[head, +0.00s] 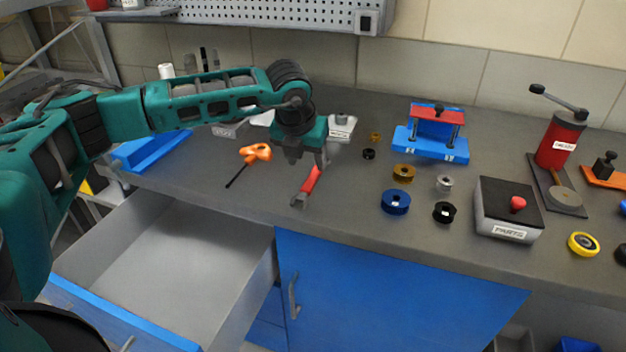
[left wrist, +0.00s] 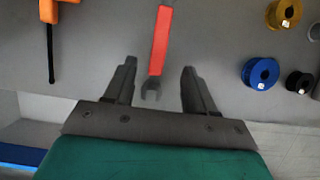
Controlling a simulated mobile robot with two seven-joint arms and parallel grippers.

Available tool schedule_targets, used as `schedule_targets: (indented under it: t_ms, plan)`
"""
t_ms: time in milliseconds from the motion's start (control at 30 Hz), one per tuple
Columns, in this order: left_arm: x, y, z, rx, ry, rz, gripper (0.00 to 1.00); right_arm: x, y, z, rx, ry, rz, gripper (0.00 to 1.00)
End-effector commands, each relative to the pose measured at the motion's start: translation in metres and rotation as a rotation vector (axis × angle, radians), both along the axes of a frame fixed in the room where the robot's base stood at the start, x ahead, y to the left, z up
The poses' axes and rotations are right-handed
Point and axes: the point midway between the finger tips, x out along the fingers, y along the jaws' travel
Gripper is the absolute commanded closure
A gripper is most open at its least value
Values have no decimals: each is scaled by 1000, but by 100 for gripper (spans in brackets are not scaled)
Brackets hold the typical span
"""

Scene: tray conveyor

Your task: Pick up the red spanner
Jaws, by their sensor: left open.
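The red spanner (head: 311,180) lies on the grey worktop near its front edge, red handle pointing away and grey open jaw (head: 299,201) toward the edge. My left gripper (head: 307,158) is above the spanner and hides part of its handle in the head view. In the left wrist view the spanner (left wrist: 160,42) shows with its grey jaw between the two open fingers (left wrist: 157,78). The fingers are apart from it on both sides, and nothing is held. The height of the fingers above the worktop is hard to tell. My right gripper is not in view.
An orange-handled screwdriver (head: 256,153) lies left of the spanner. Blue (head: 395,201), brown (head: 403,172) and black (head: 444,212) rollers and a grey parts box (head: 510,208) stand to the right. An open, empty drawer (head: 170,255) juts out below at the left.

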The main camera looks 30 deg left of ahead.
Motion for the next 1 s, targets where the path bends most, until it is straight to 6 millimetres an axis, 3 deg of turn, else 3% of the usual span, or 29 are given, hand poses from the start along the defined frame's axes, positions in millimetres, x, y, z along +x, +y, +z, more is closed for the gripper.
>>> schedule_targets:
  t_ms: [267, 533, 833, 1000]
  plan:
    - [9, 2, -22, -1, 2, -1, 45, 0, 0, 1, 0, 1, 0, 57]
    - [23, 8, -58, -2, 1, -2, 45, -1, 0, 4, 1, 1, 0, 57]
    - [25, 9, -63, -1, 0, -2, 45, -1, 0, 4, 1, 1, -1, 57]
    - [25, 9, -63, -1, 0, -2, 60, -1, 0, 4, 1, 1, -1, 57]
